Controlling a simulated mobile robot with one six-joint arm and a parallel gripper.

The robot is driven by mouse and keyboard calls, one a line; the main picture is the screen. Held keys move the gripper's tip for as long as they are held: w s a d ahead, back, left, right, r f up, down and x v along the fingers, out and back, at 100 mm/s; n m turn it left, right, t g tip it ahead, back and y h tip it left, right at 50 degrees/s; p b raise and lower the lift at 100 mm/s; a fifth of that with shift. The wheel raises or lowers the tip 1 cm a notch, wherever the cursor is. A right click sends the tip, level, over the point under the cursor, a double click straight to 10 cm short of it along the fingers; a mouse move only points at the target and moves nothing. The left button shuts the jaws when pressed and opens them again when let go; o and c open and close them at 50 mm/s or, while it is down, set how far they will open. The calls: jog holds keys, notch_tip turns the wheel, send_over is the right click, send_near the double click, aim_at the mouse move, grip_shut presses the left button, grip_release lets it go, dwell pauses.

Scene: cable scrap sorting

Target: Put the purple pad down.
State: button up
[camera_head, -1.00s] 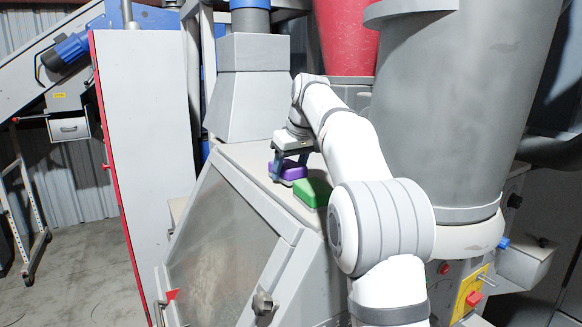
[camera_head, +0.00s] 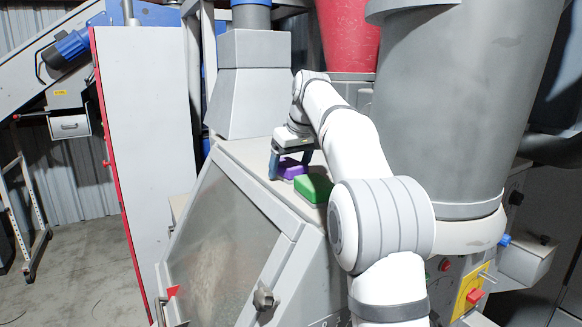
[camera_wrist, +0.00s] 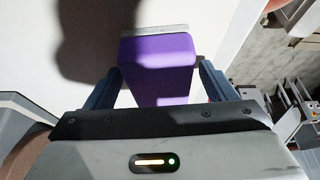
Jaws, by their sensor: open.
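The purple pad (camera_head: 291,168) lies on the flat light top of the grey machine, and it fills the middle of the wrist view (camera_wrist: 158,62). My gripper (camera_head: 290,174) is open around it, with one finger on each side. In the wrist view the fingers (camera_wrist: 158,90) stand apart from the pad, with gaps on both sides. A light grey edge shows at the pad's far end. The near end of the pad is hidden by my gripper's body in the wrist view.
A green pad (camera_head: 314,188) lies on the machine top (camera_head: 245,152) just in front of the purple one. A large grey cylinder (camera_head: 440,110) stands close to the right of my arm. A grey hopper (camera_head: 252,90) rises behind. The sloped window (camera_head: 225,225) drops off at the left.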

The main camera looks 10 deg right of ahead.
jog(key=v, duration=0.8)
jog(key=shift+s+a+f, duration=0.1)
jog(key=shift+s, duration=0.05)
